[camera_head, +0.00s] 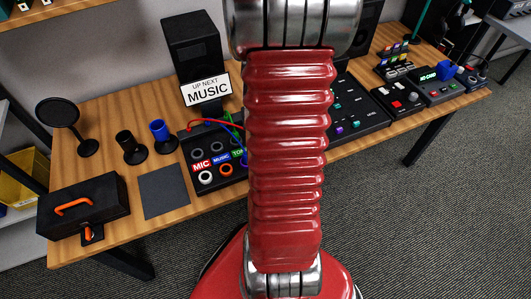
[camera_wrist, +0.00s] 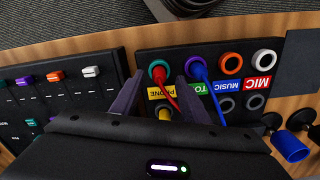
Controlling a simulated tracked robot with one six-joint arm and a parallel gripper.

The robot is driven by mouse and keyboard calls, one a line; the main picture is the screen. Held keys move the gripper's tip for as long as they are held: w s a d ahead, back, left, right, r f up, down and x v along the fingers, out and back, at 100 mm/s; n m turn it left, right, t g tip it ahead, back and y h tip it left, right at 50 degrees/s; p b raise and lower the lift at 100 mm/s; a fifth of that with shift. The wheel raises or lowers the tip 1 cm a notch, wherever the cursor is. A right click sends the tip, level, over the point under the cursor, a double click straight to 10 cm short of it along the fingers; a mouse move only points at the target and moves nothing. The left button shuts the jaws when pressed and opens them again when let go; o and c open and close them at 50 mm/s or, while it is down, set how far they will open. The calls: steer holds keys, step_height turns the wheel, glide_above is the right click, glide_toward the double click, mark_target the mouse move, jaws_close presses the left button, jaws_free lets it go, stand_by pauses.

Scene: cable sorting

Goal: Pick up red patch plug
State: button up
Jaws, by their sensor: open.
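The red patch plug (camera_wrist: 160,75) sits in a teal-ringed socket at the yellow PHONE label in the wrist view, and its red cable trails toward my gripper. My gripper (camera_wrist: 160,92) is open, with one dark finger on each side of the red plug and cable. I cannot tell whether either finger touches the plug. A blue plug (camera_wrist: 197,70) sits in the socket to the right, close to the right finger. In the head view a red cable (camera_head: 205,122) arcs over the patch box (camera_head: 226,186), while my arm hides the gripper and part of the box.
A yellow plug (camera_wrist: 165,112) shows partly below the PHONE label. A fader mixer (camera_wrist: 60,85) lies at left.

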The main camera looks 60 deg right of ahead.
steer(key=shift+f, duration=1.65)
steer(key=shift+c, duration=0.2)
jaws_close()
